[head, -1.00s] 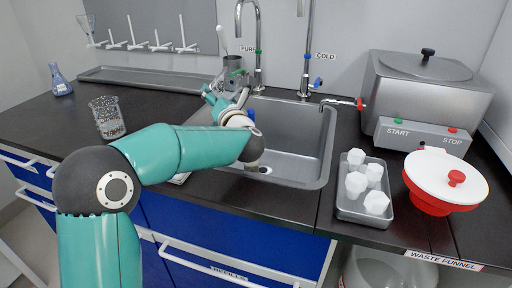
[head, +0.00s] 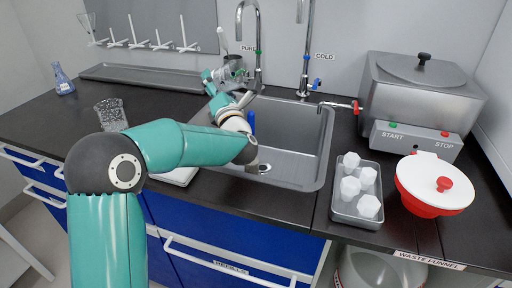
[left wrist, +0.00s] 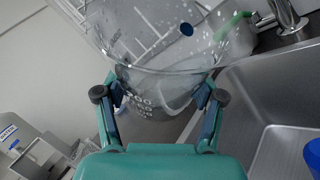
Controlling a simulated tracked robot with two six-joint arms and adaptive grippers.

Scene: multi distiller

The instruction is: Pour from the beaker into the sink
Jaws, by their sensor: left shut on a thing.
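My left gripper (head: 226,88) reaches over the left back part of the sink (head: 300,150). In the left wrist view, its two fingers (left wrist: 160,95) are shut on a clear glass beaker (left wrist: 165,62), one finger on each side. The beaker's wide rim faces the top of that view. White graduation marks show on its wall. I cannot tell how much it holds. In the head view the held beaker is only a faint outline by the fingers. My right gripper is out of view.
Another beaker with speckled contents (head: 111,113) stands on the left counter, partly behind my left elbow. A steel cup (head: 234,66) and PURE tap (head: 260,50) stand behind the sink. A tray of white pieces (head: 345,208) and a red-white waste funnel (head: 437,183) are right.

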